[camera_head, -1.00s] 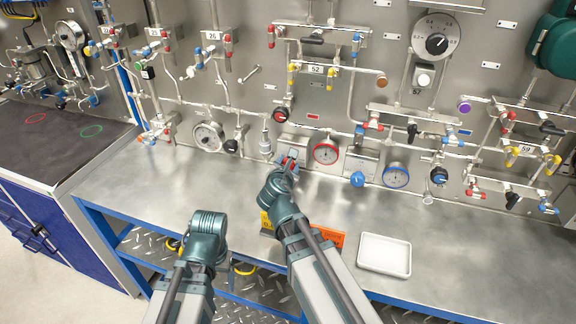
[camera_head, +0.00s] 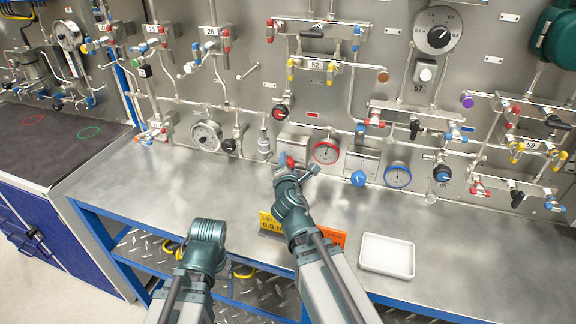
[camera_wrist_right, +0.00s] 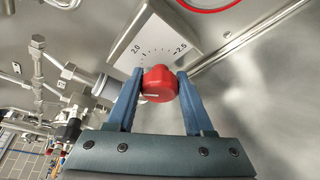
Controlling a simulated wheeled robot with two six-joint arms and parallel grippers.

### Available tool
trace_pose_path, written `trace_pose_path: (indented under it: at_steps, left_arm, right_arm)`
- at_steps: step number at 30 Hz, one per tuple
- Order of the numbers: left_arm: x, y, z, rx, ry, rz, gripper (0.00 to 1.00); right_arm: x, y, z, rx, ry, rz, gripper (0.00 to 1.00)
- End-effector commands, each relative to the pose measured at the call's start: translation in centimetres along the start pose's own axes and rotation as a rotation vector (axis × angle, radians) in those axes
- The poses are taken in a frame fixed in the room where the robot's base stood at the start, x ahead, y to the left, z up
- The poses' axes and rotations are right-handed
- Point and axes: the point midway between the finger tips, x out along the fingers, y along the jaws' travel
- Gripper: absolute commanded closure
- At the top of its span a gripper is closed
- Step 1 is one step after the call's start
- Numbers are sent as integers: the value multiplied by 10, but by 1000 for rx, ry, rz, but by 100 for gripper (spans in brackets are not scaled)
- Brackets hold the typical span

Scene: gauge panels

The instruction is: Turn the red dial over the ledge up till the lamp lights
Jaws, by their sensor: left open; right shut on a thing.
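The red dial (camera_wrist_right: 160,84) sits on a pale box-like plate with a printed scale (camera_wrist_right: 155,40), where 2.0 and 2.5 can be read. Its white mark is toward the lower left in the wrist view. My right gripper (camera_wrist_right: 160,88) is shut on the dial, one blue finger on each side. In the head view my right gripper (camera_head: 286,163) covers most of the dial, at the panel's foot just over the steel ledge (camera_head: 150,190). My left gripper (camera_head: 207,235) is away from the panel, low over the ledge's front; its fingers are hard to make out. I cannot tell which part is the lamp.
A red-rimmed gauge (camera_head: 325,151) is close right of my right gripper. A blue knob (camera_head: 358,178) and a blue-rimmed gauge (camera_head: 397,174) are further right. A white tray (camera_head: 387,256) and an orange-yellow sign (camera_head: 272,221) are on the ledge. The ledge's left part is clear.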

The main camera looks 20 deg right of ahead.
Motion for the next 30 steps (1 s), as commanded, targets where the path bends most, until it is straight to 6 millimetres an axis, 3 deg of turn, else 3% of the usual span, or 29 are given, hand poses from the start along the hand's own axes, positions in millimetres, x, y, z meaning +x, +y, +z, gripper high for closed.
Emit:
trace_pose_path:
  at_steps: [12, 13, 17, 30]
  left_arm:
    - [1, 0, 0, 0, 0, 0, 20]
    - [1, 0, 0, 0, 0, 0, 20]
    - [0, 0, 0, 0, 0, 0, 20]
    - [-1, 0, 0, 0, 0, 0, 20]
  right_arm:
    - [-1, -1, 0, 5, -1, -2, 100]
    - [-1, -1, 0, 5, -1, -2, 43]
    - [-1, -1, 0, 4, -1, -1, 20]
    - [-2, 1, 1, 2, 0, 1, 20]
